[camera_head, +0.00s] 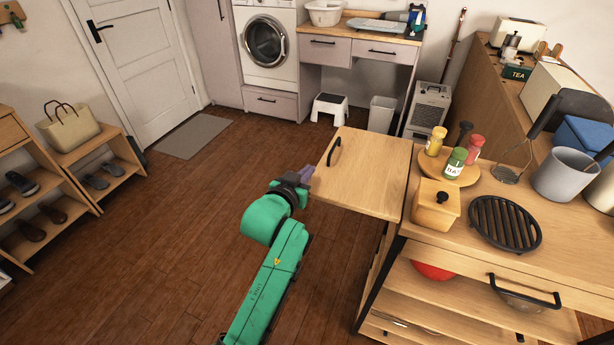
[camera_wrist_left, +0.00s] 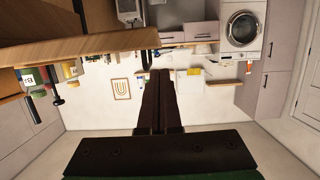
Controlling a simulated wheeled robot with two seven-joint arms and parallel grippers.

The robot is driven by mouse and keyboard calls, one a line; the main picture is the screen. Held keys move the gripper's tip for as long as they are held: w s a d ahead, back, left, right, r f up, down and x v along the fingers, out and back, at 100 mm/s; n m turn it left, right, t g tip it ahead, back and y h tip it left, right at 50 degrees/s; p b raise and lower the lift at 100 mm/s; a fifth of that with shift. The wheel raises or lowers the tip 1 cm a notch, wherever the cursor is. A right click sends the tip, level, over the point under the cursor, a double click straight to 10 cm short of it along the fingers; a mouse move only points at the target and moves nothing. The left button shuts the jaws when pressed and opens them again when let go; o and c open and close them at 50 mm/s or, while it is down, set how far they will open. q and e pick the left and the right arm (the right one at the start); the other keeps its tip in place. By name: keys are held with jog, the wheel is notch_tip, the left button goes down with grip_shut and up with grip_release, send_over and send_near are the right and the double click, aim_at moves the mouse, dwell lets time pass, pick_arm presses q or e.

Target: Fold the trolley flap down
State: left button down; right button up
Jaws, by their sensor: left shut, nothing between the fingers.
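The trolley flap (camera_head: 372,172) is a pale wooden board. It stands out level from the left end of the wooden trolley, in line with its top. A black bar handle (camera_head: 334,150) sits on its upper face near the outer edge. My left gripper (camera_head: 307,174), on the green arm, is at the flap's outer left edge, nearest its front corner. Its dark fingers (camera_wrist_left: 160,92) are shut with nothing between them. In the left wrist view the flap's edge (camera_wrist_left: 100,43) runs close to the fingertips; I cannot tell whether they touch. My right gripper is not in view.
The trolley top holds a round tray of spice jars (camera_head: 455,155), a wooden box (camera_head: 436,204), a black trivet (camera_head: 505,222) and a grey pot (camera_head: 565,172). Bowls sit on shelves below. The brown floor (camera_head: 190,220) left of the flap is clear.

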pick_arm(q)
jog(key=shift+s+a+f, duration=0.1)
jog(key=shift+s+f, duration=0.05)
jog(key=shift+f, duration=0.8)
